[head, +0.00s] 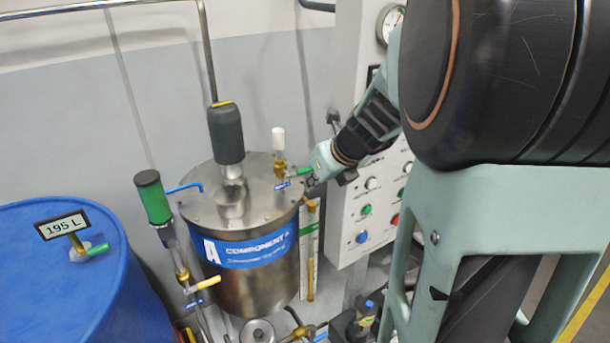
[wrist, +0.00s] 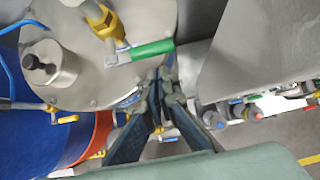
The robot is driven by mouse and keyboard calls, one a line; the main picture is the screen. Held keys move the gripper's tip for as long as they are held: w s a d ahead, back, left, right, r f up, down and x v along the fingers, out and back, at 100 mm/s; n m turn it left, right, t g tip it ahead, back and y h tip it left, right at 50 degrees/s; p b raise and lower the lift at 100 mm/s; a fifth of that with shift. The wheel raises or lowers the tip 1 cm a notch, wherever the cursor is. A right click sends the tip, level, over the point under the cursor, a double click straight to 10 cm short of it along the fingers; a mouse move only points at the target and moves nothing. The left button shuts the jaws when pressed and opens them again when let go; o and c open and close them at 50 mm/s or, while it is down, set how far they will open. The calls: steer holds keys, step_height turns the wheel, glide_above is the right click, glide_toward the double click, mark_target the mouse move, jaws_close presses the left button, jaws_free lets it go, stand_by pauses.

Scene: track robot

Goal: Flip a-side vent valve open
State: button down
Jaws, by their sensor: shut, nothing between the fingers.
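The A tank (head: 252,270) is a steel vessel with a blue "COMPONENT A" band. On its lid stands a brass valve (head: 279,168) with a white cap and a green lever (head: 302,171), which fits the vent valve. In the wrist view the brass body (wrist: 104,20) is at the top and the green lever (wrist: 152,49) points right from it. My gripper (head: 307,184) is at the lid's right edge, close to the lever. In the wrist view my gripper (wrist: 163,80) is shut and empty, its tips just below the lever's outer end. Whether they touch cannot be told.
A dark motor (head: 226,133) rises from the lid. A control panel (head: 350,205) with buttons stands right of the tank.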

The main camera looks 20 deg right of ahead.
steer(key=shift+w+a+r+p, duration=0.15)
steer(key=shift+w+r+p, duration=0.25)
steer(key=shift+r, duration=0.35)
steer(key=shift+w+r+p, duration=0.1)
steer(key=shift+p, duration=0.2)
steer(key=shift+h+p, duration=0.3)
